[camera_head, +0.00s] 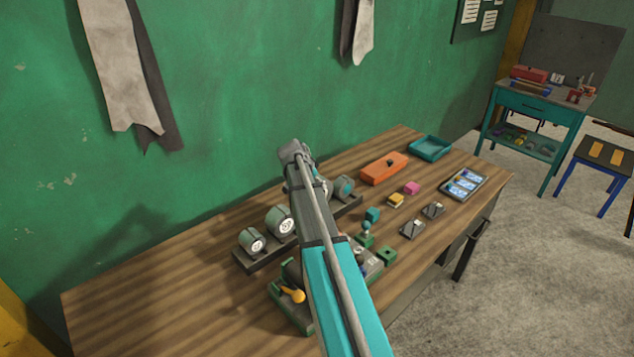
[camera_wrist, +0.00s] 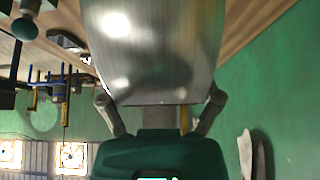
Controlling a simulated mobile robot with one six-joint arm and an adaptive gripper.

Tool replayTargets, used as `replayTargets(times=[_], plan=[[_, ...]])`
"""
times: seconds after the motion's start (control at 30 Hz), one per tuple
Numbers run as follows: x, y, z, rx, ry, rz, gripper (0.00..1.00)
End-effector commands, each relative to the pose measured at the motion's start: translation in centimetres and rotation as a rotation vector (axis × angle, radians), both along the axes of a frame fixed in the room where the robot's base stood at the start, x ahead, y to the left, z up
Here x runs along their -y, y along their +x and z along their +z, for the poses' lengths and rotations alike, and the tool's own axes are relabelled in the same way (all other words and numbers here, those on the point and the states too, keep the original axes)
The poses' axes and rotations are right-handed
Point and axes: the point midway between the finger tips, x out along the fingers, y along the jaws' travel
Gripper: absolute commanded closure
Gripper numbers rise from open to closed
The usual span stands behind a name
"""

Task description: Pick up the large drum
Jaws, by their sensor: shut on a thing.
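In the wrist view a large, shiny silver-grey drum (camera_wrist: 150,45) fills the space in front of my gripper (camera_wrist: 160,98). The two grey fingers are shut on its sides near its lower edge in that picture. In the head view my arm hides the gripper and most of what it holds. Grey-green drums with pale round faces stand in a row on a dark rack, one small (camera_head: 252,240) and one larger (camera_head: 280,222) left of my arm, another (camera_head: 345,187) right of it. I cannot tell whether the held drum is clear of the rack.
The wooden table (camera_head: 150,295) is bare at the left front. An orange box (camera_head: 384,168), a teal tray (camera_head: 430,148), a card tray (camera_head: 464,184) and several small blocks lie to the right. A green holder with an orange knob (camera_head: 293,295) is near my arm. The green wall stands close behind.

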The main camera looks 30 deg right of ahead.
Motion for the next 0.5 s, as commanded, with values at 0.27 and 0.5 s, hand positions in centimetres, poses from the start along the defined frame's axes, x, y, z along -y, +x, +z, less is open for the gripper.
replayTargets(times=[0.27,0.5], plan=[[-1.3,-2.8,3.9,-0.001,0.000,-0.001,0.79],[-2.4,-5.0,6.6,-0.001,-0.001,-0.001,0.79]])
